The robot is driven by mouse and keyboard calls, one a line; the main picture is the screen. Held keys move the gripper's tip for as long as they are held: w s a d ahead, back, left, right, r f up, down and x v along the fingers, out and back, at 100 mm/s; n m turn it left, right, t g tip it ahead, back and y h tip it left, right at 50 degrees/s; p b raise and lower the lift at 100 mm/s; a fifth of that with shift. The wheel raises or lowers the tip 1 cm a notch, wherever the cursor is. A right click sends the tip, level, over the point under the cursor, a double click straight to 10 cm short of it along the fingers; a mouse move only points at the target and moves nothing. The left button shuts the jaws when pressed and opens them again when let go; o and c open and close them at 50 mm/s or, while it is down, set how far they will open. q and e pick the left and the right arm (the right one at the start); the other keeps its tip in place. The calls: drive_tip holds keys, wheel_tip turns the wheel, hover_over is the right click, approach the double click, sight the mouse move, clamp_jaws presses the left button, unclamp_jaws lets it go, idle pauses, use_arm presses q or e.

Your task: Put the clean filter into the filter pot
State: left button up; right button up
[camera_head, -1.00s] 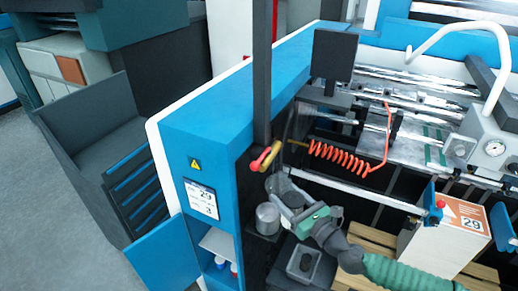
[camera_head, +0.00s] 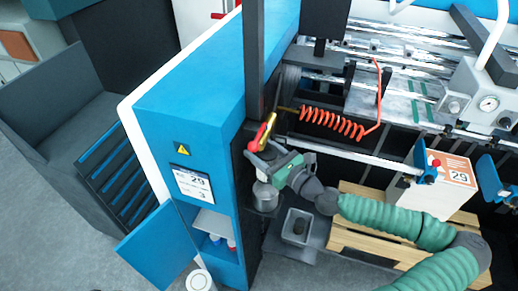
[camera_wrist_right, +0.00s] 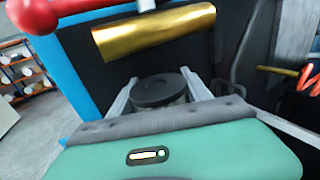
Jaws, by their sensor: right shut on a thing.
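My right gripper (camera_head: 264,163) is shut on a short round cylinder with a dark grey top (camera_wrist_right: 160,90), which looks like the filter. In the right wrist view its two fingers (camera_wrist_right: 165,98) clasp the cylinder from both sides. In the head view the gripper is at the dark column of the blue machine, just above a metal pot (camera_head: 265,198). The pot stands upright on a dark ledge. My gripper partly hides the pot's top, so I cannot tell whether the held cylinder touches it. My left gripper is out of view.
A red-ended brass valve (camera_head: 262,135) is close above my right gripper. A grey tray (camera_head: 285,240) with a dark thing inside stands right of the pot. An orange coiled hose (camera_head: 335,124) hangs behind. A blue cabinet door (camera_head: 158,246) stands open; a wooden pallet (camera_head: 350,235) lies right.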

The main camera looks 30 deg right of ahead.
drive_tip(key=f+b, duration=0.4)
drive_tip(key=f, duration=0.1)
drive_tip(key=a+f+b, duration=0.1)
drive_tip(key=f+b, duration=0.1)
drive_tip(key=shift+s+f, duration=0.15)
drive_tip(key=shift+f, duration=0.4)
drive_tip(key=shift+d+f, duration=0.1)
drive_tip(key=shift+d, duration=0.3)
drive_tip(key=o, duration=1.6)
drive_tip(key=shift+a, duration=0.2)
